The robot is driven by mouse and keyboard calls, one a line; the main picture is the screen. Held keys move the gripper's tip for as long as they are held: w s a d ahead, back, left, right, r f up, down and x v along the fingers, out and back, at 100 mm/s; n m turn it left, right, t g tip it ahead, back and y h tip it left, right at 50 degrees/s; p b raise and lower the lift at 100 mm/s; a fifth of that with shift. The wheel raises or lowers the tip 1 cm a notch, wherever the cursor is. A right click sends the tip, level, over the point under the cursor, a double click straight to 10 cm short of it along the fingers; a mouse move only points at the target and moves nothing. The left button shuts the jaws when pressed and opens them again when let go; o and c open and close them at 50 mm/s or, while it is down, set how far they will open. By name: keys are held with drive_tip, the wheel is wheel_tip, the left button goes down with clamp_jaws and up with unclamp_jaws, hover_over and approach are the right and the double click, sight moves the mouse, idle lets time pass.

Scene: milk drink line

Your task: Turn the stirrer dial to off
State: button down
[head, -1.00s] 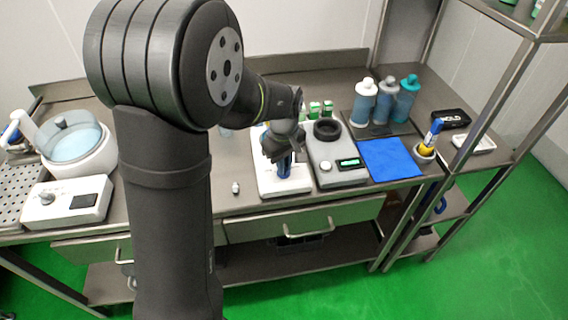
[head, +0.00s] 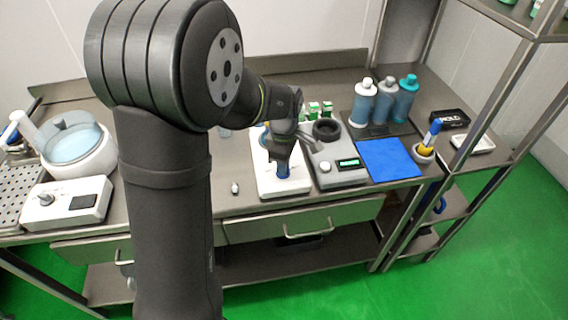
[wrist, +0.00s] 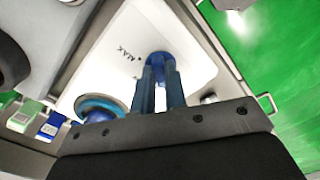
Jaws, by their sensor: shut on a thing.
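The white stirrer base (head: 264,187) sits on the steel bench near its front edge, with a blue dial (head: 283,171) at its front. In the wrist view the dial (wrist: 160,60) is between my fingertips, near a "MAX" mark on the white top. My gripper (head: 283,160) points down from above and is shut on the dial; it also shows in the wrist view (wrist: 159,78). The fingers cover part of the dial, so I cannot read its setting. A round blue-rimmed part (wrist: 101,104) is on the base farther back.
A grey scale-like device (head: 338,172) stands right beside the base. A blue cloth (head: 388,159) and several bottles (head: 386,98) are farther right. A small white-capped item (head: 235,188) stands left. A white device with a knob (head: 66,202) is at far left.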

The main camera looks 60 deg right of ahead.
idle(0.3)
drive_tip(key=c, duration=1.5)
unclamp_jaws()
drive_tip(key=shift+o, duration=0.2)
wheel_tip(320, 180, up, 18)
drive_tip(key=shift+f, duration=0.25)
drive_tip(key=shift+f, duration=0.1)
wheel_tip(320, 180, down, 17)
drive_tip(key=shift+f, duration=0.15)
